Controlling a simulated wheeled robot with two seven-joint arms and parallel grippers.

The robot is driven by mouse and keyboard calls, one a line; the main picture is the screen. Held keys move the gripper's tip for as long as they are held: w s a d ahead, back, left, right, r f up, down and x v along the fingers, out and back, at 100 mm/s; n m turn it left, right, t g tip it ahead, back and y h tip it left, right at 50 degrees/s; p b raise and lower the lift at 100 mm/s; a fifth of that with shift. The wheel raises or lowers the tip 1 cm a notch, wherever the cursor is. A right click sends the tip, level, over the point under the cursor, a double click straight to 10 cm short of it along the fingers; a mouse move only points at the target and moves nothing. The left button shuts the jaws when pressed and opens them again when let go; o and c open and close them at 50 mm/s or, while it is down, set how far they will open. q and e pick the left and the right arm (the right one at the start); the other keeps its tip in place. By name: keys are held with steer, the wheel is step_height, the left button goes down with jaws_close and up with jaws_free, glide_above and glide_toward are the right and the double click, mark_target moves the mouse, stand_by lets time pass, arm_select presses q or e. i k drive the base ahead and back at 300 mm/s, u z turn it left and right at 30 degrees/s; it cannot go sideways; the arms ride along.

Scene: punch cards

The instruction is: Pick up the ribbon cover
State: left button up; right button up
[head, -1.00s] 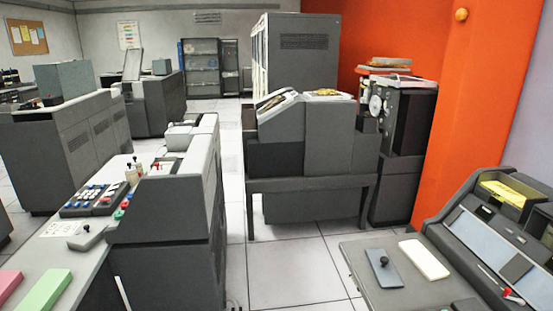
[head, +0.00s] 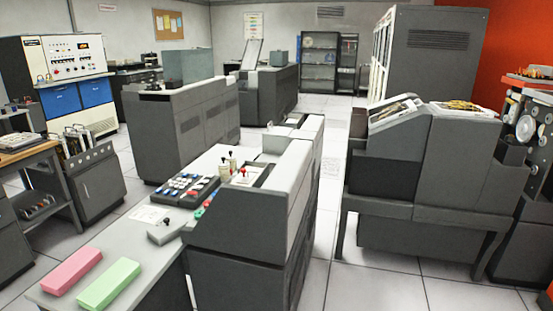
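I cannot tell for sure which thing is the ribbon cover. A pink block (head: 72,271) and a green block (head: 108,285) lie at the front of the same desk. Neither of my grippers shows in the head view.
A grey machine on legs (head: 415,168) stands at right, with papers on top. Grey cabinets (head: 180,125) stand behind the near machine. A wooden table (head: 45,165) is at far left. An open floor aisle (head: 325,215) runs between the near machine and the legged one.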

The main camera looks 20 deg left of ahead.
mark_target(162, 233)
steer(key=i, duration=1.45)
steer(key=u, duration=1.2)
